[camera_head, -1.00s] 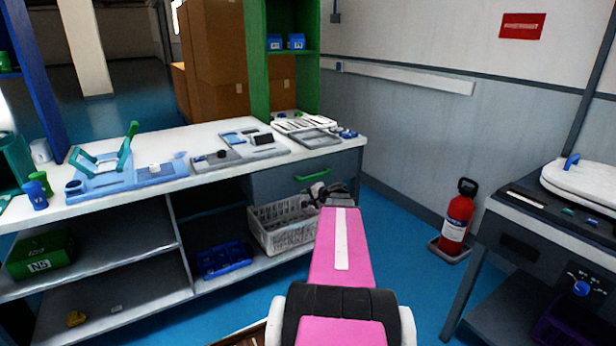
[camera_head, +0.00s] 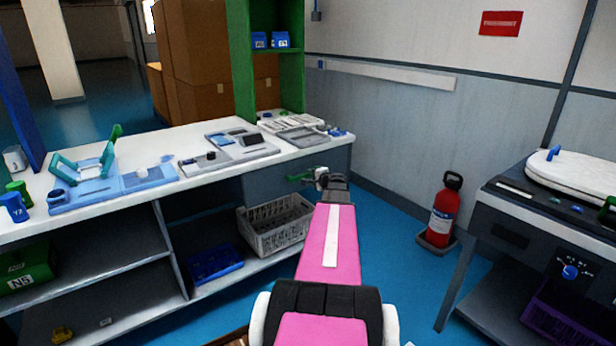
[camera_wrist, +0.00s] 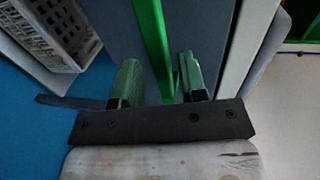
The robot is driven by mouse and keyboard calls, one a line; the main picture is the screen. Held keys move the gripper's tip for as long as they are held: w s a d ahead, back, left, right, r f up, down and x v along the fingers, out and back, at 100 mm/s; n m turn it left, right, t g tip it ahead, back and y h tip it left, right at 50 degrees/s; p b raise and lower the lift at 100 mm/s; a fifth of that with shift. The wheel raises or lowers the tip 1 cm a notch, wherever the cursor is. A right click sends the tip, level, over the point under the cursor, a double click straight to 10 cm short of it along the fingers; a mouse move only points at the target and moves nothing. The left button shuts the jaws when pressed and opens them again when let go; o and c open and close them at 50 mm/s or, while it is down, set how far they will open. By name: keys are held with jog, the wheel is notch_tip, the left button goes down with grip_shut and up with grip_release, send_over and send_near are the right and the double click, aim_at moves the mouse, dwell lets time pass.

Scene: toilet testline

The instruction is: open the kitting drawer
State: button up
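The kitting drawer (camera_head: 262,186) is a grey front under the right end of the white worktop, and it looks closed. Its green bar handle (camera_head: 296,178) is partly hidden by my gripper (camera_head: 328,180) in the head view. In the wrist view the green handle (camera_wrist: 148,25) runs lengthwise between the two fingers of my gripper (camera_wrist: 158,66), nearer the right finger. The fingers stand apart, with a clear gap between the left finger and the handle. I cannot tell whether the right finger touches it. The grey drawer front (camera_wrist: 200,30) lies behind them.
A light grey crate (camera_head: 275,228) sits on the shelf below the drawer, beside a blue tray (camera_head: 215,262). Trays and parts cover the worktop (camera_head: 150,150). A fire extinguisher (camera_head: 445,212) and another workstation (camera_head: 510,235) stand to the right. Blue floor lies between.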

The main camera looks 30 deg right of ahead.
aim_at(309, 175)
jog(key=shift+x, duration=1.65)
